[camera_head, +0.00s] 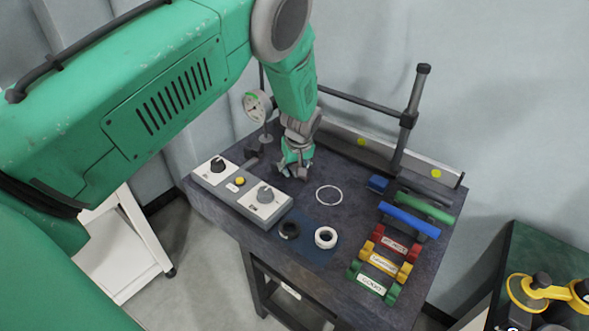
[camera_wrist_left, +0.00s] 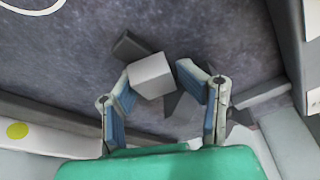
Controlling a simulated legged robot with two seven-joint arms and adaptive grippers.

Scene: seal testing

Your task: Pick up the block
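A small light grey block (camera_wrist_left: 152,75) lies on the dark tabletop between the fingers of my left gripper (camera_wrist_left: 160,82) in the left wrist view. The fingers are spread on either side of it. The left finger looks close to the block or touching it; contact on the right is unclear. In the head view my left gripper (camera_head: 294,170) points down at the table behind the control box, and I cannot make out the block there. My right gripper is not in view.
The table (camera_head: 320,265) holds a control box (camera_head: 240,192), a dial gauge (camera_head: 257,106), a white ring (camera_head: 329,195), black and white seals on a blue mat, and coloured racks (camera_head: 385,255) at right. A post with a bar (camera_head: 408,120) stands behind.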

